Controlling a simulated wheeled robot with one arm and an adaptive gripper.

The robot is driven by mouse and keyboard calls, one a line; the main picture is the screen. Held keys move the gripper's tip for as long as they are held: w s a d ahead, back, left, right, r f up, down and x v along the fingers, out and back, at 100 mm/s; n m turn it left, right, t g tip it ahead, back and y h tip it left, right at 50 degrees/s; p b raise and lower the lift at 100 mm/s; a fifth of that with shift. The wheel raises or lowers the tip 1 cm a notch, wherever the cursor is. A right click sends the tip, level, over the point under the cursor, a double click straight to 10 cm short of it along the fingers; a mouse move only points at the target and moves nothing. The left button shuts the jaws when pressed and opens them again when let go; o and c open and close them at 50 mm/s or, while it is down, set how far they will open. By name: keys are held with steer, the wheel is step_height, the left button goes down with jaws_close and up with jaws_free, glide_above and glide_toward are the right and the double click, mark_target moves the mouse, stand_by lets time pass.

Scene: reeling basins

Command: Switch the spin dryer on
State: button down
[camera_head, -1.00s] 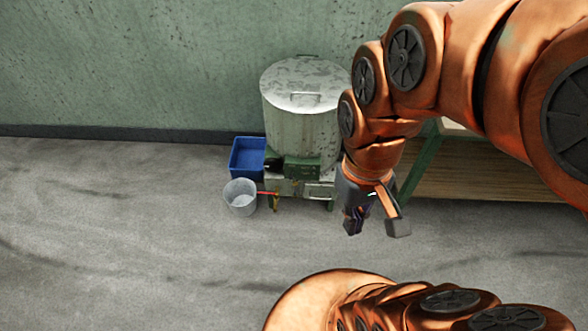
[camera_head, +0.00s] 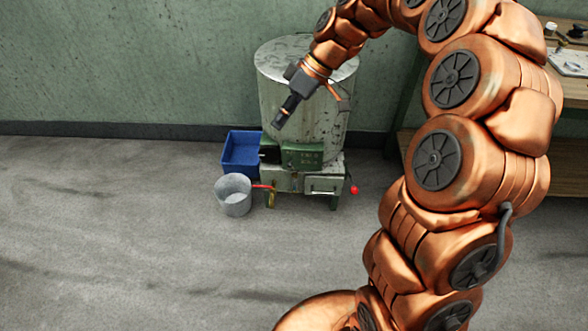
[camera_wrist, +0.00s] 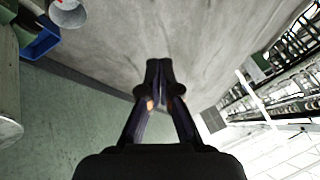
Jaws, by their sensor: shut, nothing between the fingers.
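The spin dryer (camera_head: 327,118) is a tall grey metal drum with a lid, standing on a low green base against the wall. A green control box (camera_head: 303,156) with small dark marks sits low on its front. A red knob (camera_head: 354,190) sticks out at the right of the base. My gripper (camera_head: 282,118) is shut and empty, in front of the drum's upper left and above the control box in the picture. In the wrist view my gripper's fingertips (camera_wrist: 160,65) meet. Part of the drum shows at that view's left edge (camera_wrist: 8,110).
A blue crate (camera_head: 240,152) and a grey bucket (camera_head: 233,196) stand left of the dryer. A red-handled lever (camera_head: 262,187) points toward the bucket. A wooden workbench (camera_head: 562,90) with small items stands at the right. The floor in front is clear.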

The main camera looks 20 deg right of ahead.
steer(key=w+d+f+n+t+b, duration=0.1)
steer(key=w+d+f+b, duration=0.3)
steer(key=f, duration=0.4)
steer(key=w+d+f+n+t+y+b, duration=0.1)
steer(key=w+d+f+b, duration=0.4)
steer(key=w+f, duration=0.3)
steer(key=w+d+f+n+t+b, duration=0.1)
steer(key=w+d+f+b, duration=0.3)
steer(key=f, duration=0.5)
steer(key=shift+w+d+f+n+y, duration=0.2)
steer(key=shift+w+d+n+y, duration=0.15)
steer(key=shift+w+d, duration=0.6)
steer(key=shift+a, duration=0.1)
steer(key=b, duration=0.3)
glide_above(290, 163)
steer(key=d, duration=0.1)
step_height(290, 163, down, 7)
steer(key=f, duration=0.1)
steer(key=f+b, duration=0.1)
steer(key=f, duration=0.2)
steer(key=shift+s+d, duration=0.2)
steer(key=shift+d, duration=0.05)
